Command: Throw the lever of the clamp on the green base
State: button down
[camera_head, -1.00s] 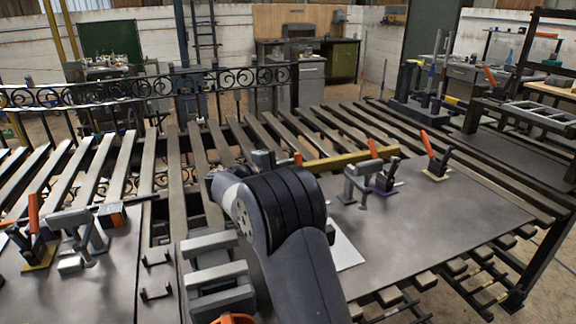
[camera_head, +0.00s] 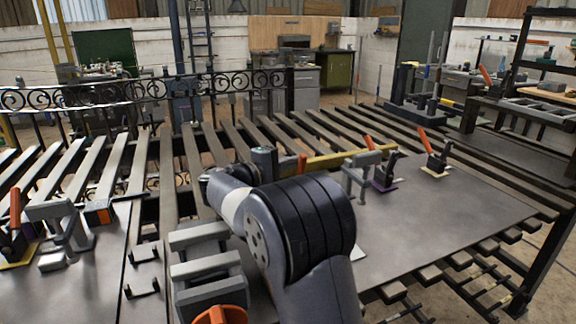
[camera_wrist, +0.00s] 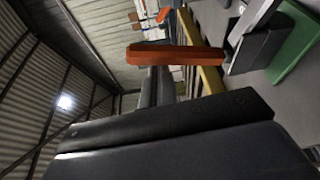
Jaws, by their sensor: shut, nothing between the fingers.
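The green base (camera_wrist: 298,50) shows at the right edge of the wrist view, with grey and dark metal clamp parts (camera_wrist: 255,38) beside it. An orange lever (camera_wrist: 175,54) lies across the upper middle of that view. My gripper (camera_wrist: 158,75) is shut and empty, its dark fingers just below the lever in the picture; I cannot tell whether they touch it. In the head view my arm hides the green base and the gripper. A short orange piece (camera_head: 302,163) shows past my arm, possibly this lever's tip.
On the right plate (camera_head: 455,215) stand a purple-based clamp (camera_head: 384,184) and a yellow-based clamp (camera_head: 434,166), with a grey bracket (camera_head: 358,176). A yellow bar (camera_head: 340,160) lies behind. Another clamp (camera_head: 15,235) stands at the far left. The right plate's front is clear.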

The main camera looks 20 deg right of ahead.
jog(key=shift+s+f, duration=0.15)
jog(key=shift+f, duration=0.05)
dwell(0.4)
jog(key=v, duration=0.7)
jog(key=shift+a, duration=0.25)
jog(key=shift+r, duration=0.15)
jog(key=x, duration=0.6)
jog(key=shift+d, duration=0.35)
